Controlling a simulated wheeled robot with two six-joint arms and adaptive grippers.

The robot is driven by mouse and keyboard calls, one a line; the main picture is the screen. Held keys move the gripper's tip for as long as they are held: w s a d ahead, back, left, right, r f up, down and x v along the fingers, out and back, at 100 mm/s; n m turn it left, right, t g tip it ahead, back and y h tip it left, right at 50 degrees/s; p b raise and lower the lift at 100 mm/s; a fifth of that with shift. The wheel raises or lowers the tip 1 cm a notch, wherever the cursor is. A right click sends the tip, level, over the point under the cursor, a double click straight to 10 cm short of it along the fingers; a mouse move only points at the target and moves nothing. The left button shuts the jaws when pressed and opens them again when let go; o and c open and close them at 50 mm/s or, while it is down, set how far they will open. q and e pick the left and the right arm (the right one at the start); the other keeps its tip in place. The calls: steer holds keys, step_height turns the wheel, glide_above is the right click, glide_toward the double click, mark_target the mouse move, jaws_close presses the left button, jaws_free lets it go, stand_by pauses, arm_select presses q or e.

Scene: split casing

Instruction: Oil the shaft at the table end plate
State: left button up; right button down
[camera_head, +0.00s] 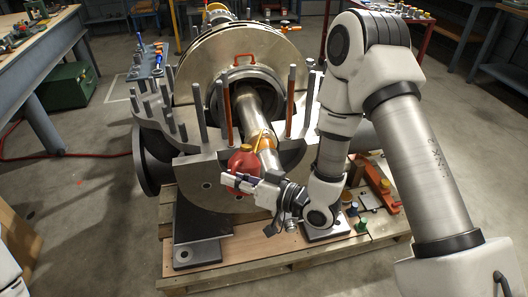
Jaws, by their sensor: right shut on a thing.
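My right gripper (243,181) is shut on a red oil can (243,163) with a yellow top. The can is in front of the near end of the casing, beside the shaft. Its thin yellow spout (259,138) reaches up and right, over the shaft in this view; I cannot tell whether it touches. The bare metal shaft (250,108) runs from the round end plate (240,87) toward me through the open lower casing (192,172). The gripper hides part of the can. My left gripper is out of view.
Upright studs (291,103) line the casing flange on both sides of the shaft. The casing stands on a wooden pallet (255,250). Small bottles (361,226) and a red-orange tool (374,178) lie at right. A workbench (45,52) and green box (68,86) stand at left.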

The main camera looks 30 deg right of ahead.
step_height(320, 180, down, 3)
steer(key=shift+r+n+b, duration=0.2)
steer(key=shift+n+b, duration=0.2)
steer(key=shift+b, duration=0.6)
steer(key=shift+r+p, duration=0.25)
steer(key=shift+p, duration=0.1)
arm_select(q)
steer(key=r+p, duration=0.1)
steer(key=p, duration=0.2)
arm_select(e)
steer(key=s+a+r+n, duration=0.3)
steer(key=r, duration=0.3)
steer(key=shift+s+a+n+t, duration=0.3)
steer(key=shift+s+n+t, duration=0.05)
steer(key=shift+n+t, duration=0.05)
